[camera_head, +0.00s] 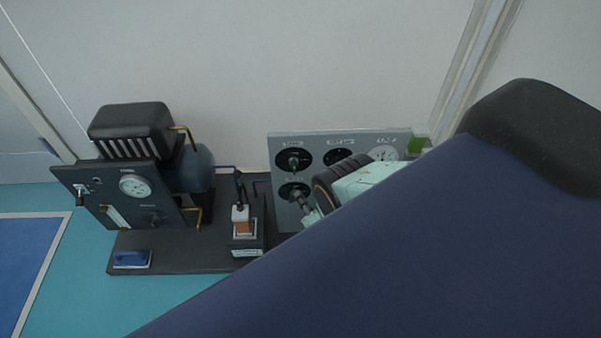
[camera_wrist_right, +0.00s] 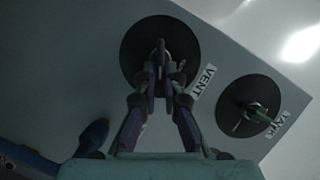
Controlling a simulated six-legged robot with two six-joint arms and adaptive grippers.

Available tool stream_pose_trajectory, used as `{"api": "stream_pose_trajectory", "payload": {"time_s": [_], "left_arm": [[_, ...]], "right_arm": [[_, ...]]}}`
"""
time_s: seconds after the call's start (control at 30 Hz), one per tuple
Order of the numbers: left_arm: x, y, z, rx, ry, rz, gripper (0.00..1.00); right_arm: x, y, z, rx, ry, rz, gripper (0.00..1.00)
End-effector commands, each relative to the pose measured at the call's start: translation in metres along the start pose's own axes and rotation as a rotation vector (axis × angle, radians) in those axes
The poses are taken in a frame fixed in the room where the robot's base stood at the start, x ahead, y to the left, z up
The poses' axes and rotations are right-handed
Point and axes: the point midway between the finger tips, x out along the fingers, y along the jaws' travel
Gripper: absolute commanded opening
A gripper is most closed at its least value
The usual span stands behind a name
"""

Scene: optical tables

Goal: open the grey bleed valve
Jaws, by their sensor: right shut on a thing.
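The grey bleed valve shows in the right wrist view as a grey handle (camera_wrist_right: 160,50) on a black round disc labelled VENT. In the head view its black disc (camera_head: 287,189) is the lower left one on the grey panel (camera_head: 320,198). My right gripper (camera_wrist_right: 161,80) is shut on the grey handle, with one finger on each side of it. In the head view my right gripper (camera_head: 303,202) reaches that disc from the lower right. How far the handle is turned is hard to tell. My left gripper is not in view.
A second black disc with a green handle (camera_wrist_right: 258,115) sits beside the valve. The panel also bears another dark disc (camera_head: 338,157) and a white gauge (camera_head: 383,154). Left of it, a machine with a black front plate (camera_head: 115,192) stands on a dark base (camera_head: 180,258).

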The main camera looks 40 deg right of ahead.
Motion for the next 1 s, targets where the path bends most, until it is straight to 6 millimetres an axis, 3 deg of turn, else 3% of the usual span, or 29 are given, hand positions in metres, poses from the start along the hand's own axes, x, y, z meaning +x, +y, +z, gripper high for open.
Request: {"api": "stream_pose_trajectory", "payload": {"time_s": [0.4, 1.0], "left_arm": [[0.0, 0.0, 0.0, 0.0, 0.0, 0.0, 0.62], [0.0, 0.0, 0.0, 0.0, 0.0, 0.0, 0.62]], "right_arm": [[0.0005, 0.0064, 0.0009, 0.275, 0.001, -0.115, 0.0], [0.0017, 0.0085, 0.0022, 0.423, 0.001, -0.178, 0.0]]}}
